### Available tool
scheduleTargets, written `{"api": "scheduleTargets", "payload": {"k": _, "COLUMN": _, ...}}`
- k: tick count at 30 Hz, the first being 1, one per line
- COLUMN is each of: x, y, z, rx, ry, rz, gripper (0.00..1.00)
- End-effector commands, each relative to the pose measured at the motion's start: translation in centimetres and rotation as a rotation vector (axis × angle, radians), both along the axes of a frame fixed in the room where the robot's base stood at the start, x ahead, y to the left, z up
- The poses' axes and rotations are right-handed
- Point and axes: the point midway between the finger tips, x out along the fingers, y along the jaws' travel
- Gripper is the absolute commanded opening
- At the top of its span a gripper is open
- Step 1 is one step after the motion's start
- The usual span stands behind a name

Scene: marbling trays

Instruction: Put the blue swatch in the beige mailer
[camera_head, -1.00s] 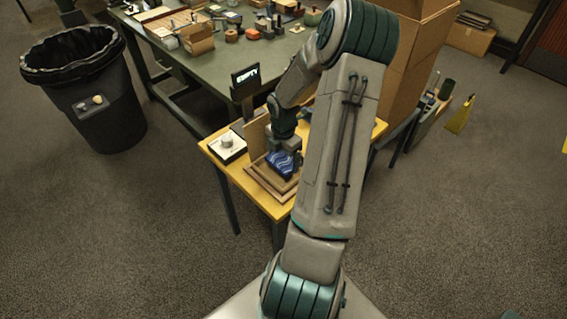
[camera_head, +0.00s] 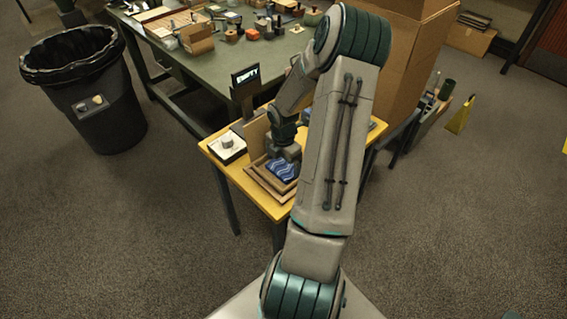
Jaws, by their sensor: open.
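The blue swatch (camera_head: 284,170), with a wavy pale pattern, lies low inside or on a brown, low-walled tray-like box (camera_head: 263,183) on the small yellow table. A tan panel (camera_head: 255,134) stands upright behind that box. The box and panel look like the beige mailer with its lid up, though I cannot be sure. My gripper (camera_head: 286,157) is open, directly above the swatch's far edge. Its fingertips are too small and partly hidden to see whether they touch the swatch.
A dark sign reading EMPTY (camera_head: 246,77) stands behind. My arm hides the table's right part. A green table (camera_head: 225,62) with several items is beyond.

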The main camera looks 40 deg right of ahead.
Motion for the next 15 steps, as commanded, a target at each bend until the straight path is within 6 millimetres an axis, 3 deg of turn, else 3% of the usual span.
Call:
{"api": "scheduleTargets", "payload": {"k": 9, "x": 0.0, "y": -0.2, "z": 6.6, "rx": -0.005, "ry": -0.004, "rz": -0.002, "gripper": 1.0}}
{"api": "scheduleTargets", "payload": {"k": 15, "x": 0.0, "y": -0.1, "z": 10.1, "rx": -0.004, "ry": -0.003, "rz": -0.002, "gripper": 1.0}}
